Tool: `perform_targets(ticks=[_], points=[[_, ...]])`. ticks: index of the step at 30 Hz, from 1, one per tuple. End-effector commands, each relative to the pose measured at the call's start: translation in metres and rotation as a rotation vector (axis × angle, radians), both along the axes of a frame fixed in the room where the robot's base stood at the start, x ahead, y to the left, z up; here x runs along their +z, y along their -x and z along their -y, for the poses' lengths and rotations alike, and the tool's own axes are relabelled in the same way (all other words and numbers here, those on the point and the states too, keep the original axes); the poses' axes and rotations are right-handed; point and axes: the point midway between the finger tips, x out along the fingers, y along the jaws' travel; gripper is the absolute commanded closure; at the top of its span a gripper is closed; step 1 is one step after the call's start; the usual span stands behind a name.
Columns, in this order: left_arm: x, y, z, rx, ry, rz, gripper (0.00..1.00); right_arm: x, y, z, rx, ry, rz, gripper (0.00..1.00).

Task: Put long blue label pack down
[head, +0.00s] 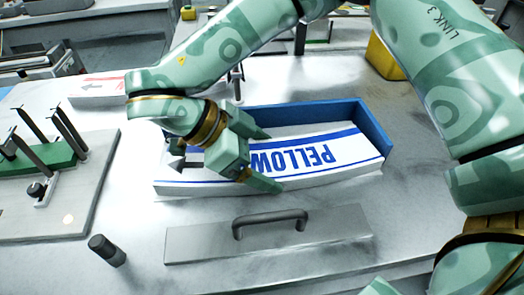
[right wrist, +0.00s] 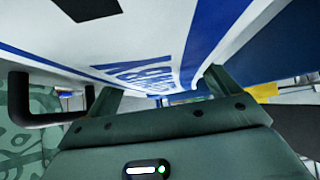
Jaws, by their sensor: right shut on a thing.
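The long label pack (head: 322,158) is white with blue stripes and large blue "PELLOW" lettering, upside down in the head view. It lies lengthwise along a blue angled holder (head: 372,128), whose walls stand behind it and at its right end. My right gripper (head: 264,160) is shut on the pack left of its middle, one finger on the far side and one on the near side. In the right wrist view the pack (right wrist: 150,50) runs close above the fingers. Whether its underside touches the holder's floor is hidden. My left gripper is not in view.
A grey plate with a bar handle (head: 270,222) lies in front of the pack. A black knob (head: 106,250) stands at the front left. A fixture with dark posts and a green block (head: 45,157) is at left. A white box (head: 98,90) lies behind it.

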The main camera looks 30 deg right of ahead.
Motion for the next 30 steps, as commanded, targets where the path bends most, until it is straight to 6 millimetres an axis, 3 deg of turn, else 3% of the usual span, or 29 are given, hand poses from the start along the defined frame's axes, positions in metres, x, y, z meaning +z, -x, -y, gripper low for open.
perform_targets(ticks=[5,6,7,17,23,27,30], points=[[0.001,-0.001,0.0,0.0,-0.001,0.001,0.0,-0.002,0.0,0.0,-0.001,0.001,0.0,0.61],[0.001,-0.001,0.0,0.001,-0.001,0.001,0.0,-0.003,0.0,0.0,0.0,0.001,0.0,0.04],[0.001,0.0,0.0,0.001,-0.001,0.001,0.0,-0.003,0.0,0.0,0.0,0.0,0.0,0.0],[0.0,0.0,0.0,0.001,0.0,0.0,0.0,-0.003,0.0,0.0,0.001,0.0,-0.001,0.0],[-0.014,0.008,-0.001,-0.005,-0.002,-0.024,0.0,-0.009,-0.002,-0.001,0.001,-0.001,-0.004,0.0],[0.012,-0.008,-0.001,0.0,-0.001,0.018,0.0,0.037,-0.009,-0.023,0.002,0.003,0.013,0.0],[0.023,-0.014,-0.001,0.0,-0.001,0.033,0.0,0.059,-0.016,-0.041,0.002,0.003,0.012,0.0]])
